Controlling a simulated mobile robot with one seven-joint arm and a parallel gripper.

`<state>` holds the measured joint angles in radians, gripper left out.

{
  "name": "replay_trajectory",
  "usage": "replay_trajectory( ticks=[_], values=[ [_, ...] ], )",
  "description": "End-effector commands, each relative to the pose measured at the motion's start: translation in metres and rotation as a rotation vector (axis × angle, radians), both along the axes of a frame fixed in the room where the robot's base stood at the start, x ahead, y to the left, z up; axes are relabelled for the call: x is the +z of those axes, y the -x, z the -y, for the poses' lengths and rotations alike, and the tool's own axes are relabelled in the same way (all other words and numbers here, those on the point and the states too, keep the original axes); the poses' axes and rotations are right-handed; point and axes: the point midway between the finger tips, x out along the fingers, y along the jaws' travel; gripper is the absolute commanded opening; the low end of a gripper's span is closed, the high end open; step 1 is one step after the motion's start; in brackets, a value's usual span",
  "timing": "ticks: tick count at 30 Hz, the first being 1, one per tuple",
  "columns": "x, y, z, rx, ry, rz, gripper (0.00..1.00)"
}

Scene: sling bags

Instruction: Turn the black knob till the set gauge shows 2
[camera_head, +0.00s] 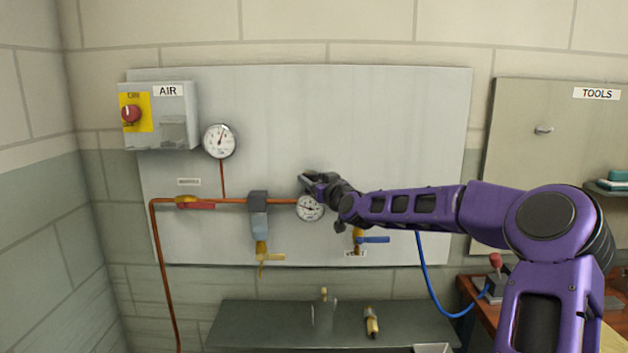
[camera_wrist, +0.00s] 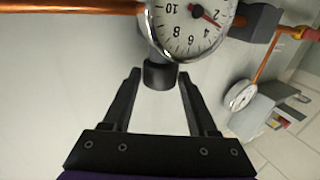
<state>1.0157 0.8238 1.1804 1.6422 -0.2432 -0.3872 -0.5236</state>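The black knob (camera_wrist: 160,76) sits beside the gauge dial in the wrist view. My gripper (camera_wrist: 160,82) is open, with one fingertip on each side of the knob. Small gaps seem to show, but contact cannot be told for sure. In the head view, my gripper (camera_head: 314,183) hides the knob.
A copper pipe (camera_head: 228,201) runs along the panel, with a red-handled valve (camera_head: 195,203) and a grey filter unit (camera_head: 259,215). A second gauge (camera_head: 219,141) stands above it. A blue-handled valve (camera_head: 372,239) is below my arm. A dark shelf (camera_head: 260,325) lies below the panel.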

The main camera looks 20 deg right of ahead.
Motion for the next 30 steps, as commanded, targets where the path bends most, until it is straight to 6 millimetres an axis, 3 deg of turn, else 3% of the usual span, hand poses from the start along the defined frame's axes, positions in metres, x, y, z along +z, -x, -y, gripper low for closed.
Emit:
replay_trajectory(
  ticks=[1, 9, 30],
  values=[
    [0.0001, 0.0001, 0.0000, 0.000, 0.000, 0.000, 0.48],
    [0.0002, 0.0002, -0.0001, 0.000, 0.000, 0.000, 0.00],
    [-0.0003, -0.0019, -0.0005, 0.230, -0.008, -0.002, 0.00]
  ],
)
